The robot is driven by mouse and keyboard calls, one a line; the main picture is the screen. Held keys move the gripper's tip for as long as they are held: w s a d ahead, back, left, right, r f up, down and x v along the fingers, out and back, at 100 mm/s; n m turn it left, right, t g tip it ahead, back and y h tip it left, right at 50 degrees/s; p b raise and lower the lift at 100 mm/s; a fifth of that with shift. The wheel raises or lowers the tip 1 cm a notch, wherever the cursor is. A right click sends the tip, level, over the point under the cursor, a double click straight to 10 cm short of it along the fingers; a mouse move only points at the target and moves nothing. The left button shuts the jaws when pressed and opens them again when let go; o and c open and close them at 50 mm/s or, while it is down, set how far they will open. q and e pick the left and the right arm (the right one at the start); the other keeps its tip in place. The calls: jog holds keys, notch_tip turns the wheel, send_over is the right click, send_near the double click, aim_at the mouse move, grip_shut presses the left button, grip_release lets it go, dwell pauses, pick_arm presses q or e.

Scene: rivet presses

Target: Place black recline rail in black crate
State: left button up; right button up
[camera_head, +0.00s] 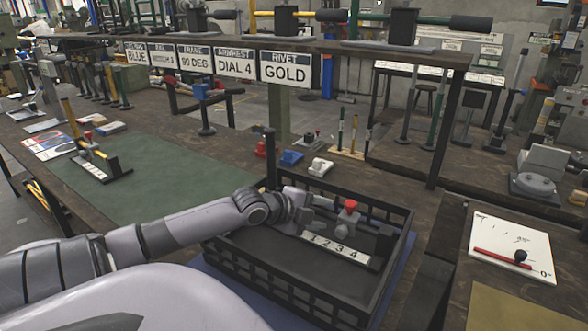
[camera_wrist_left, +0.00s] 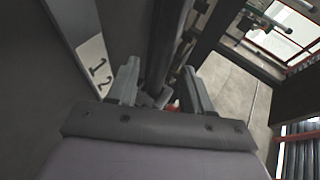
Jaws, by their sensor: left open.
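The black crate (camera_head: 398,270) stands on the table in front of me. Inside it lies a part with a white label numbered 1 2 3 4 (camera_head: 336,250) and a red knob (camera_head: 350,204). A black upright bar (camera_head: 270,158) rises at the crate's back left; I cannot tell if it is the black recline rail. My right gripper is out of view.
A green mat (camera_head: 160,180) lies left of the crate, with a labelled black-ended part (camera_head: 95,165) at its far left. Small blue (camera_head: 291,157) and white (camera_head: 320,166) parts sit behind the crate. A white board (camera_head: 512,247) with a red bar is at the right.

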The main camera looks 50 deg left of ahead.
pick_arm(q)
jog(key=v, duration=0.2)
jog(key=shift+s+r, duration=0.1)
jog(key=shift+s, duration=0.15)
jog(key=p+v, duration=0.2)
jog(key=v, duration=0.4)
dwell(0.8)
